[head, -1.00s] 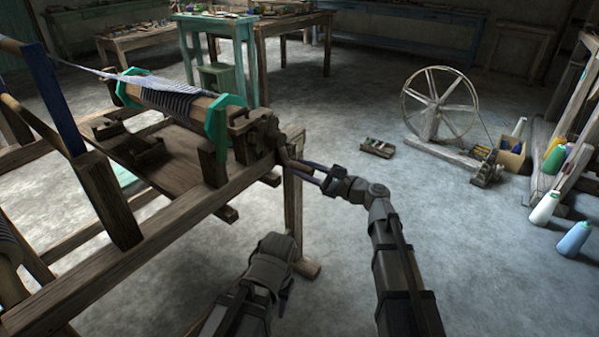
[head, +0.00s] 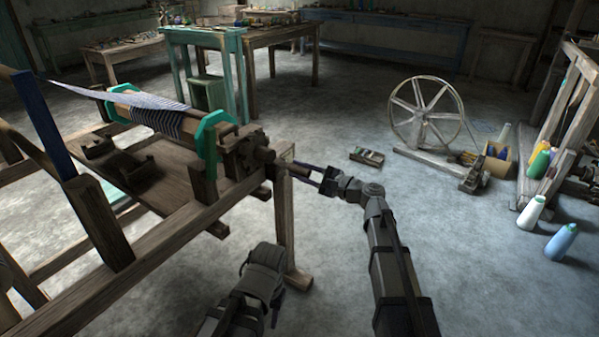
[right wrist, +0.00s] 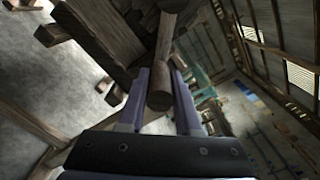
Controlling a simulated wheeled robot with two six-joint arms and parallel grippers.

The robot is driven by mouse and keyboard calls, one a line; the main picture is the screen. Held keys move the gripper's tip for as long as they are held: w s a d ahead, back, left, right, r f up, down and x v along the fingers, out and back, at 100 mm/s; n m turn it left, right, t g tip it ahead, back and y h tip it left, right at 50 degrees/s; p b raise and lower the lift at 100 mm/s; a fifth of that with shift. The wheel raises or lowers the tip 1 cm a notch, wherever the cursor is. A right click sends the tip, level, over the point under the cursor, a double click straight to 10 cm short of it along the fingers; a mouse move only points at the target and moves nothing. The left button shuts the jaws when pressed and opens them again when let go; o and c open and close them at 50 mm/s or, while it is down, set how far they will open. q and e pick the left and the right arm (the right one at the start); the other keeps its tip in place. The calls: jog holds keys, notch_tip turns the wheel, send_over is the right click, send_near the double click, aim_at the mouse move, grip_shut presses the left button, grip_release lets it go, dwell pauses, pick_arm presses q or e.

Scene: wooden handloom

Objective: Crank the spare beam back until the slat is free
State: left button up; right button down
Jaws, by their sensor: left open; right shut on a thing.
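The spare beam (head: 170,117) lies across the loom in the head view, between green octagonal end flanges (head: 210,140), with dark striped cloth (head: 155,122) wound on it. A pale striped sheet (head: 110,95) runs from it to the upper left. I cannot make out the slat. A wooden crank handle (right wrist: 160,98) shows between my right gripper's purple fingers in the right wrist view. My right gripper (head: 302,172) is shut on that handle, beside the beam's hub (head: 255,152). My left gripper (head: 275,308) is open and empty, low in front of the loom.
The loom's frame rail (head: 150,250) and post (head: 285,220) stand close to my arms. A small tray (head: 367,157) lies on the floor, with a spinning wheel (head: 425,112) beyond. The floor between is mostly clear.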

dwell(0.3)
jog(key=c, duration=0.6)
grip_release()
jog(key=v, duration=0.8)
